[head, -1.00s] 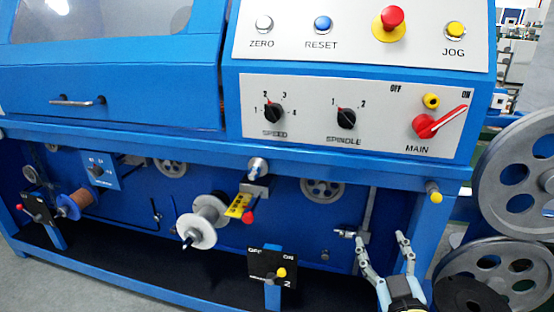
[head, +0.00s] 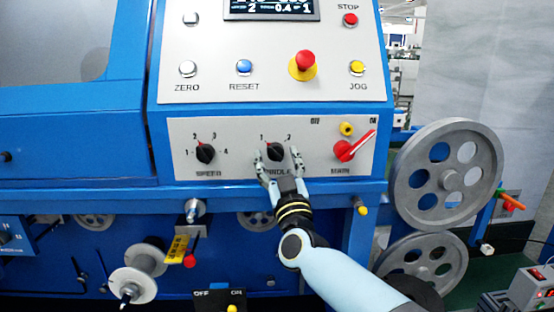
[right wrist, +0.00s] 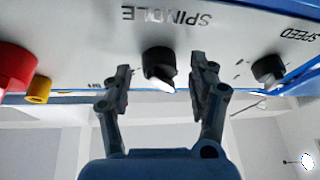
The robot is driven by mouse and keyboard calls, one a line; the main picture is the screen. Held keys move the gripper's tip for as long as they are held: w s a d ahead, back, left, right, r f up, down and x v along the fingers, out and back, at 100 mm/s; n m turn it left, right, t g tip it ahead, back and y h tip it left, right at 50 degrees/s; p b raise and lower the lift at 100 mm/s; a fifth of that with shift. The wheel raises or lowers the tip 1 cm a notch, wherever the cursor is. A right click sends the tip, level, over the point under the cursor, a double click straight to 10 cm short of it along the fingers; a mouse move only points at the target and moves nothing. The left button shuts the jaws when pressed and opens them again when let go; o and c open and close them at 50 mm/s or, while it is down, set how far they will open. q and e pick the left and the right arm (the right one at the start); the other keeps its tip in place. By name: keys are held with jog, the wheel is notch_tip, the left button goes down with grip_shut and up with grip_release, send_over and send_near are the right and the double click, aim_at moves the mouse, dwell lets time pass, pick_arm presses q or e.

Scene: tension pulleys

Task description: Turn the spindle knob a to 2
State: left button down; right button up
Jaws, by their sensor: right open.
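The black spindle knob (head: 276,152) sits on the grey panel between the speed knob and the red main switch. In the right wrist view the spindle knob (right wrist: 159,68) shows between the two open fingertips (right wrist: 160,80), with a gap on both sides. The SPINDLE label is partly hidden by the gripper in the head view. My left gripper is not in view.
The black speed knob (head: 205,153) is to the left. The red main switch (head: 346,150) and a yellow button (head: 347,129) are close on the right. The emergency stop (head: 304,64) and other buttons are above. Large grey pulleys (head: 447,178) stand at the right.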

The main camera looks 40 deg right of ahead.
jog(key=shift+w+d+r, duration=0.1)
jog(key=shift+w, duration=0.15)
jog(key=c, duration=1.1)
jog(key=shift+c, duration=0.2)
